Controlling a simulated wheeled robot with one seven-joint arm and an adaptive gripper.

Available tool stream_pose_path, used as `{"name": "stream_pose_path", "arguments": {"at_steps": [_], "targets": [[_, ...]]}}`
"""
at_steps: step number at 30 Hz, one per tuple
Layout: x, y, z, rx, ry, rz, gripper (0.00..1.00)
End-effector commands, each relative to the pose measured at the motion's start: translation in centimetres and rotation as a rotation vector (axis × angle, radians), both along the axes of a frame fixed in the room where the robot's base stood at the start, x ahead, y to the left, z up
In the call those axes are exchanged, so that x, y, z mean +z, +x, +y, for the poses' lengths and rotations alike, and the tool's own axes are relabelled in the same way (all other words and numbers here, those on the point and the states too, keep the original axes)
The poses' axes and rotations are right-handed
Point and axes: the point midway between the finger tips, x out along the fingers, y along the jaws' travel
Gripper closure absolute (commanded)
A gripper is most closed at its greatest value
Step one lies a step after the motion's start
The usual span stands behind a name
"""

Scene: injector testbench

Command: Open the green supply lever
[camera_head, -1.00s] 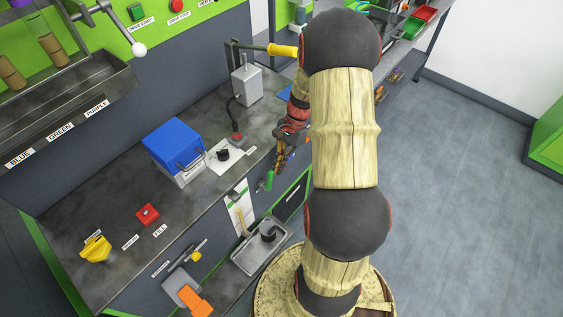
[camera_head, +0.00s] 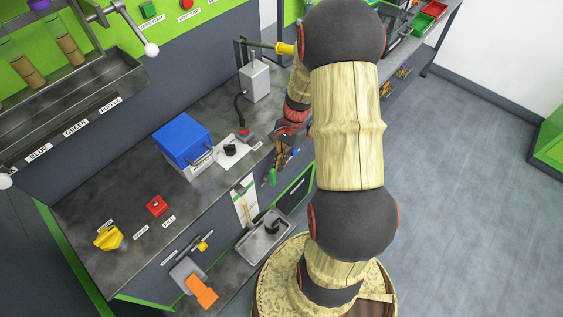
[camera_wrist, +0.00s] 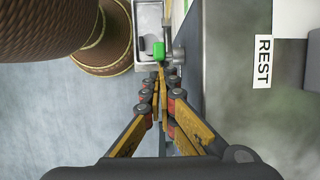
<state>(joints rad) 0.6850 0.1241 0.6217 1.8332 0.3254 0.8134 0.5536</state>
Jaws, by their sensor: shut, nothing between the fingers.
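The green supply lever (camera_head: 272,177) hangs at the bench's front edge, just below my gripper (camera_head: 277,166) in the head view. In the wrist view the green lever (camera_wrist: 159,50) lies straight ahead, just beyond my fingertips (camera_wrist: 160,68). A grey metal fitting (camera_wrist: 174,55) sits beside it. My gripper is shut with nothing held. The fingertips look very close to the green part; I cannot tell whether they touch it. The lever's lower part is partly hidden by the fingers.
A REST label (camera_wrist: 264,60) is on the bench top at right in the wrist view. A metal tray (camera_head: 264,238) lies below the bench edge. A blue box (camera_head: 182,138) and grey dispenser (camera_head: 254,82) stand on the bench. Open floor (camera_head: 460,190) is at right.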

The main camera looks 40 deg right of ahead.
Motion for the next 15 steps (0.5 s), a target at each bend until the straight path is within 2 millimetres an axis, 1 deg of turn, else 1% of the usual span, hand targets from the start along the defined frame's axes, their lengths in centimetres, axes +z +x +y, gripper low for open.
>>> {"name": "stream_pose_path", "arguments": {"at_steps": [1, 8, 15], "targets": [[-0.1, -0.3, 0.6, 0.002, 0.013, 0.009, 1.0], [-0.1, -0.4, 0.7, 0.003, 0.017, 0.012, 1.0], [1.0, -0.4, 0.8, 0.001, 0.017, 0.011, 1.0]]}}
